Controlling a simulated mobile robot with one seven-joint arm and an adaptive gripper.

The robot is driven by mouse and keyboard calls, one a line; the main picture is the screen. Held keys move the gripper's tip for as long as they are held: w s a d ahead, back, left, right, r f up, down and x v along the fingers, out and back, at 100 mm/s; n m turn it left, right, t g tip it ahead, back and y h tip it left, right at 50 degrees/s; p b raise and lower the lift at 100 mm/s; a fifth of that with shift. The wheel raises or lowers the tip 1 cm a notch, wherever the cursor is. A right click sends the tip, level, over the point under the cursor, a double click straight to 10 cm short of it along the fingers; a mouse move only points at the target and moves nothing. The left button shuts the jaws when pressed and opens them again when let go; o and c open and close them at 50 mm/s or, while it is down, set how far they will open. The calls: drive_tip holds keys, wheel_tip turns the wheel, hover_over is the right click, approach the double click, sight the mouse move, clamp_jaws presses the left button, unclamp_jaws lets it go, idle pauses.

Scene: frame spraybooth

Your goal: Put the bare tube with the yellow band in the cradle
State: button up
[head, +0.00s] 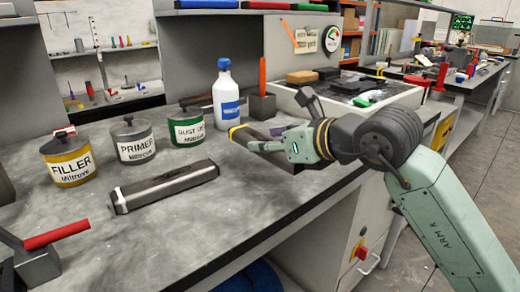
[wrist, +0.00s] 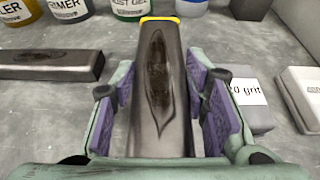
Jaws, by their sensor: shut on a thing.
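The bare tube with the yellow band is in my gripper (wrist: 165,115). In the wrist view this dark metal tube (wrist: 163,75) runs lengthwise between the purple pads, with the yellow band at its far end and a dark oval patch on top. In the head view its yellow-banded end (head: 238,133) points left, beside the white bottle. My gripper (head: 290,147) is shut on it, over the right part of the bench. Another grey tube (head: 165,187) lies on the bench, and shows in the wrist view (wrist: 48,67). I cannot make out a cradle for certain.
Filler (head: 69,161), primer (head: 133,143) and green-labelled (head: 186,128) cans and a white bottle (head: 226,97) line the back. A grey fixture with a red bar (head: 57,235) is front left. A grit-labelled block (wrist: 250,95) lies right of the tube. The middle front bench is clear.

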sight(261, 154)
drive_tip(key=shift+w+a, duration=0.65)
drive_tip(key=shift+w, duration=0.2)
drive_tip(key=f, duration=0.3)
drive_tip(key=shift+w+a+f+p, duration=0.1)
drive_tip(key=shift+w+a+p, duration=0.1)
drive_tip(key=shift+w+p, duration=0.15)
drive_tip(key=shift+f, duration=0.3)
drive_tip(key=shift+f, duration=0.2)
drive_tip(key=o, duration=1.3)
drive_tip(key=shift+r, duration=0.1)
